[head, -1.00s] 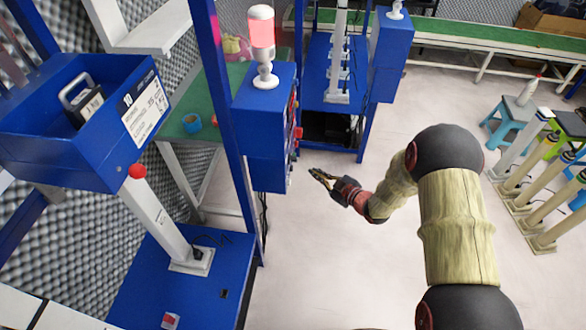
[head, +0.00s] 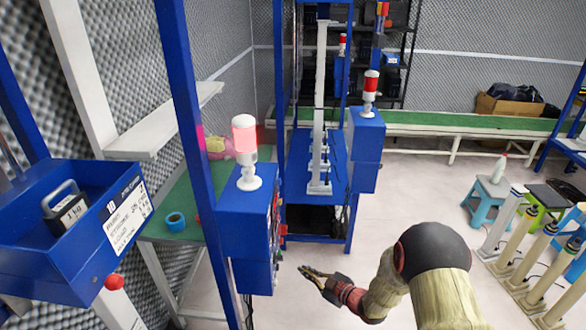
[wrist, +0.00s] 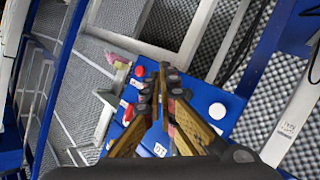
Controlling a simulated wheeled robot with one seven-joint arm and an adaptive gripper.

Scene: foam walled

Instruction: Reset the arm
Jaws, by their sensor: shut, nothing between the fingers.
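My gripper (head: 316,275) is at the end of my bent arm in the head view, low over the pale floor, right of the blue control box (head: 246,235). Its fingers are closed together and hold nothing. In the wrist view my gripper (wrist: 160,85) points at a blue box face (wrist: 222,98) with a red button (wrist: 140,71) and a white round button (wrist: 217,111). I cannot tell how far the fingertips are from that face.
A blue bin with a weight (head: 66,208) stands at the left. A red-and-white lamp (head: 245,150) tops the control box. A blue stool (head: 488,200) and several pale posts (head: 503,225) stand right. A green-topped bench (head: 450,124) runs along the back. Floor between is clear.

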